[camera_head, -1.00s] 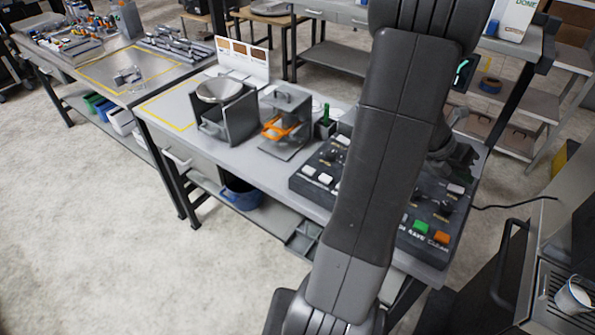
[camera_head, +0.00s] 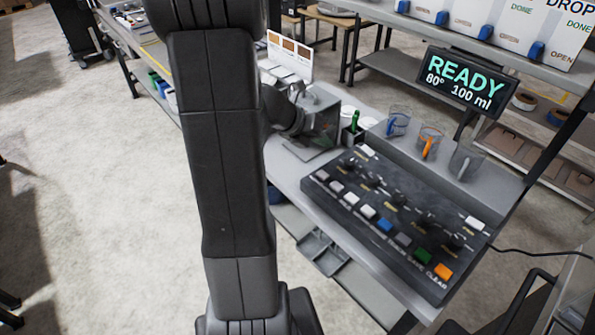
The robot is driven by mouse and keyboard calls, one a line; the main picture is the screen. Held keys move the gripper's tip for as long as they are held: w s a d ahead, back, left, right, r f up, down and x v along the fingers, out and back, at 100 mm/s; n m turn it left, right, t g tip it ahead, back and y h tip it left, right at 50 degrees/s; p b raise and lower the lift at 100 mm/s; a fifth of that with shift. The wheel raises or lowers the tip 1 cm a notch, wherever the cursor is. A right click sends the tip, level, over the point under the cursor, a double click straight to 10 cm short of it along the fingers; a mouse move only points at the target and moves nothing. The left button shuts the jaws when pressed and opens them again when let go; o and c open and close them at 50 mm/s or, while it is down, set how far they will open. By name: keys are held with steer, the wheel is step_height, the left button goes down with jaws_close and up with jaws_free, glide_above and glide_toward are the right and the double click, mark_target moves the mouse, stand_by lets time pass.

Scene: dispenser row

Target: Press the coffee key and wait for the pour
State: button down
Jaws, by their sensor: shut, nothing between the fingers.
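A black control panel (camera_head: 395,222) lies on the grey bench, with knobs and a front row of keys. The row holds several white keys (camera_head: 351,198), then a blue key (camera_head: 384,225), a grey key, a green key (camera_head: 423,256) and an orange key (camera_head: 443,270). The orange one reads CLEAR; most other labels are too small to read, so I cannot tell which is coffee. A screen (camera_head: 465,82) reads READY, 80°, 100 ml. My gripper (camera_head: 300,118) is left of the panel, apart from its keys, shut and empty, mostly hidden behind my arm.
Several small jugs (camera_head: 429,142) stand on a raised ledge behind the panel. A grey stand (camera_head: 330,120) and a small pot with a green item (camera_head: 353,128) are close to my gripper. Dispensers (camera_head: 500,25) line the back shelf. Bare floor lies front left.

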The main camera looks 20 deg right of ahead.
mark_target(319, 175)
steer(key=shift+a, duration=0.1)
steer(key=shift+f, duration=0.1)
stand_by(0.4)
step_height(319, 175, down, 9)
steer(key=b, duration=0.8)
stand_by(1.7)
steer(key=shift+f+b, duration=0.25)
steer(key=shift+b, duration=0.05)
steer(key=shift+f+b, duration=0.35)
steer(key=shift+f, duration=0.1)
stand_by(0.7)
steer(key=shift+r, duration=0.1)
steer(key=shift+r+p, duration=0.8)
steer(key=shift+p, duration=0.15)
